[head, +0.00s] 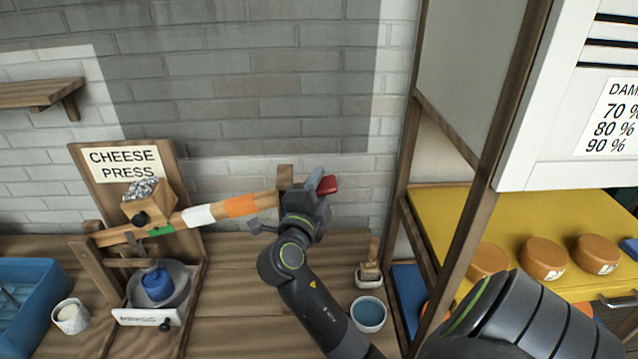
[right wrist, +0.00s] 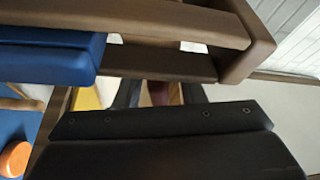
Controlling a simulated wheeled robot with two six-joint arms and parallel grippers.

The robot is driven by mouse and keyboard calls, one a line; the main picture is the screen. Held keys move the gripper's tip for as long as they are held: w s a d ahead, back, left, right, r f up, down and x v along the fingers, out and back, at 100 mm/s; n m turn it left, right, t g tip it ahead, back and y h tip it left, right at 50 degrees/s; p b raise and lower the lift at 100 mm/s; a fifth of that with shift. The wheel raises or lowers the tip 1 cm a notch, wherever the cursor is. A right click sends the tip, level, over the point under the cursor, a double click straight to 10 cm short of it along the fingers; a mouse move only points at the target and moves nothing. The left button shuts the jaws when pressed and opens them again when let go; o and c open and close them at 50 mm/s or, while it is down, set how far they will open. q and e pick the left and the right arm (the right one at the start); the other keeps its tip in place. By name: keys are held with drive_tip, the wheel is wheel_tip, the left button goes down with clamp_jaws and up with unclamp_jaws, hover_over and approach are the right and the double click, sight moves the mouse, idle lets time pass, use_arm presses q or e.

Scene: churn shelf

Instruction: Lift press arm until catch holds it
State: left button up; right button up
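The cheese press (head: 162,235) stands at the left of the bench, with a signboard behind it. Its wooden press arm (head: 240,205) has green, white and orange bands and slopes up to the right. A wooden block (head: 285,178) stands at its far end. My right gripper (head: 308,197) is at that end, with a red piece (head: 328,185) beside its fingers. Its fingers largely hide the contact, so I cannot tell whether they are closed on the arm. The right wrist view shows a dark red patch (right wrist: 159,93) beyond the gripper body. The catch cannot be made out. My left gripper is out of view.
A blue crate (head: 28,300) and a white cup (head: 71,316) stand left of the press. A bowl (head: 368,314) and a brush (head: 369,270) stand right of my right forearm. A shelf post (head: 490,190) and a yellow shelf (head: 455,215) with cheeses (head: 543,258) are at the right.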

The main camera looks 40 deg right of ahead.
clamp_jaws()
drive_tip(key=shift+w+a+r+b, duration=0.1)
drive_tip(key=shift+r+b, duration=0.15)
drive_tip(key=shift+r, duration=0.15)
drive_tip(key=shift+w+a+r+b, duration=0.1)
drive_tip(key=shift+r+b, duration=0.1)
drive_tip(key=shift+r, duration=0.2)
drive_tip(key=shift+w+r+n, duration=0.1)
drive_tip(key=shift+r+n, duration=0.2)
drive_tip(key=shift+r, duration=0.25)
unclamp_jaws()
drive_tip(key=shift+f, duration=0.1)
